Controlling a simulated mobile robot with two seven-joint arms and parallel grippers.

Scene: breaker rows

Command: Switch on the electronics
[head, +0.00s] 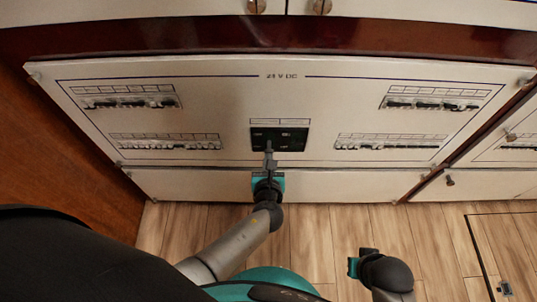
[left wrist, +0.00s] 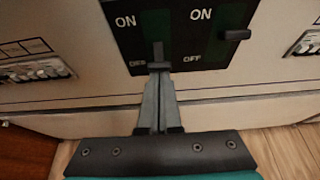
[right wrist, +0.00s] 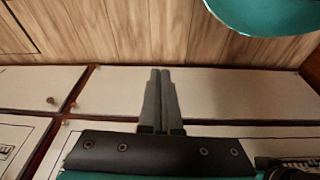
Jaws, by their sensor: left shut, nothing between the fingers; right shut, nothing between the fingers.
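A dark switch plate (head: 292,132) sits in the middle of the white "24 V DC" panel (head: 225,100). In the left wrist view, the plate (left wrist: 190,55) has two switches, each marked ON above and OFF below. The left switch's lever (left wrist: 158,52) is down beside its OFF label. The right switch's lever (left wrist: 235,35) sticks out between its ON and OFF labels. My left gripper (head: 269,148) is shut and empty, its tips (left wrist: 158,72) at the left lever's lower end; I cannot tell if they touch. My right gripper (right wrist: 159,75) is shut and empty, low and away from the plate.
Breaker rows (head: 125,103) lie to both sides of the plate, at upper left, lower left (head: 165,146), upper right (head: 432,105) and lower right (head: 375,146). White cabinet fronts (head: 330,184) run below the panel. A brown wooden wall (head: 60,160) stands at left. Open wooden floor (head: 310,235) lies below.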

